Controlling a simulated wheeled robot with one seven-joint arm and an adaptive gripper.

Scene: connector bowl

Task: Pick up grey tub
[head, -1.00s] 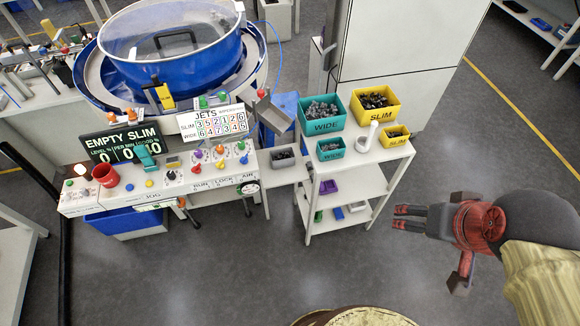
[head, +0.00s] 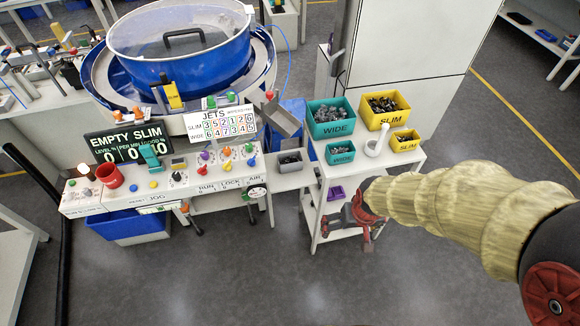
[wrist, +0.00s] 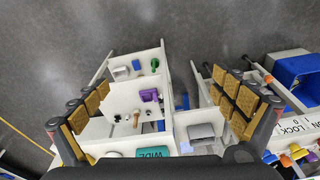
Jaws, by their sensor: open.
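The grey tub (head: 290,168) sits on a small white side shelf below the chute, left of the white shelf unit. Dark pieces show inside it in the head view. It also shows in the wrist view (wrist: 201,131), low and right of centre between my spread fingers. My gripper (head: 345,230) is in front of the shelf unit, to the right of and nearer than the tub. Its fingers are apart and empty, as the wrist view (wrist: 160,105) shows. My gripper is not touching the tub.
The shelf unit's top holds teal WIDE bins (head: 331,128), yellow SLIM bins (head: 380,122) and a white mortar-like item (head: 377,141). A purple bin (head: 336,193) is on a lower shelf. A grey chute (head: 281,117) hangs above the tub. The control panel (head: 180,178) is left. Open floor lies in front.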

